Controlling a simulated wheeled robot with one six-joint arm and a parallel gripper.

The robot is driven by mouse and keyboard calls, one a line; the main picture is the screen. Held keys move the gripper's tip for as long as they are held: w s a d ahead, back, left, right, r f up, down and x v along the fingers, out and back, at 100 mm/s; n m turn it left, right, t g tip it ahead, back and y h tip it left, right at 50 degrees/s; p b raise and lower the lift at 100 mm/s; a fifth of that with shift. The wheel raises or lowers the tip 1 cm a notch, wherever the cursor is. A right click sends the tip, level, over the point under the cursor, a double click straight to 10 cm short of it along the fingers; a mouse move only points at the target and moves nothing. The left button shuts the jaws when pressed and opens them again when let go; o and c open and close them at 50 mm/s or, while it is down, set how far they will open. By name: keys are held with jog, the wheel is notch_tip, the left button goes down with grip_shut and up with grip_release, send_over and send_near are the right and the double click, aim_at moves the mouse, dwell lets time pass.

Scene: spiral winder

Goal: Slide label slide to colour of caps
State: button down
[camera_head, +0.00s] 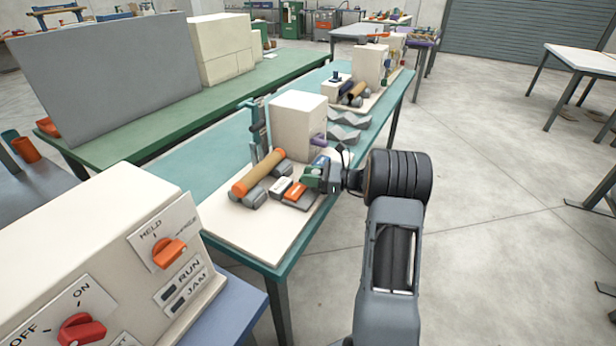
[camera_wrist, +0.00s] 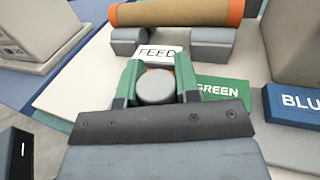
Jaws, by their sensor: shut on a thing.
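A brown tube with orange end caps (camera_head: 258,178) lies on grey supports on a cream base; it also shows at the top of the wrist view (camera_wrist: 180,13). My gripper (camera_wrist: 155,85) has its green fingers closed around a round grey knob (camera_wrist: 155,90). A little orange shows behind the knob, and a white FEED plate (camera_wrist: 158,52) lies just beyond it. To the right are a green GREEN plate (camera_wrist: 222,88) and a blue plate (camera_wrist: 293,104) whose lettering is cut off after BLU. In the head view an orange block (camera_head: 294,190) sits left of my gripper (camera_head: 318,179).
A cream box (camera_head: 298,125) stands behind the gripper on the cream base (camera_head: 250,235). A control box with HELD, RUN and JAM markings (camera_head: 120,250) stands at the near left. Open floor (camera_head: 490,220) lies to the right.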

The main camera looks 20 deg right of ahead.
jog(key=shift+w+d+r, duration=0.1)
jog(key=shift+d, duration=0.1)
jog(key=c, duration=1.1)
grip_release()
jog(key=shift+w+d, duration=0.1)
jog(key=shift+o, duration=1.4)
jog(key=v, duration=1.3)
jog(key=shift+s+d, duration=0.15)
jog(key=shift+s, duration=0.2)
